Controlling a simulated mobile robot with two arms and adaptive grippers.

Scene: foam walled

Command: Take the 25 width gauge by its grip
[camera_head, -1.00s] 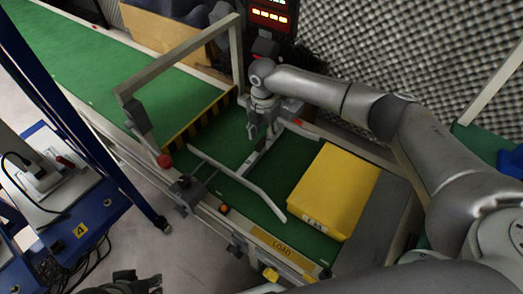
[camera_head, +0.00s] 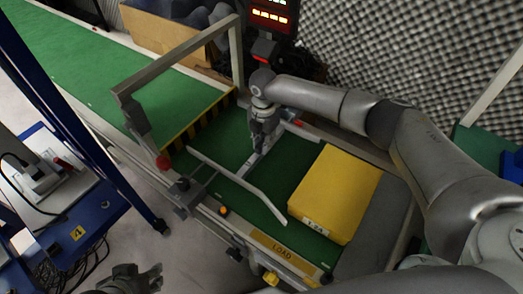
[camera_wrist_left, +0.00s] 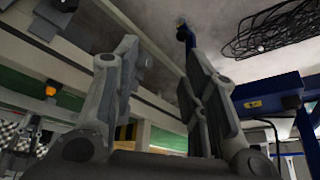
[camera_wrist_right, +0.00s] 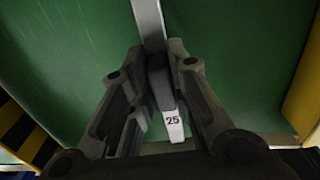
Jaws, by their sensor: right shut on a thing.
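The 25 width gauge (camera_wrist_right: 172,122) is a pale bar marked "25" with a dark grip block (camera_wrist_right: 159,82), lying over the green belt in the right wrist view. My right gripper (camera_wrist_right: 160,75) has its fingers on both sides of the dark grip and is shut on it. In the head view my right gripper (camera_head: 260,148) points down at the gauge bar, between the guide rails; its fingers hide most of the grip there. My left gripper (camera_wrist_left: 163,65) is open and empty in the left wrist view. It shows at the bottom left of the head view (camera_head: 150,278).
A yellow box (camera_head: 335,190) sits on the belt to the right of the gauge. A pale guide rail (camera_head: 235,182) runs in front. A grey gate frame (camera_head: 180,60) stands to the left. A blue cart (camera_head: 85,225) is at the far left.

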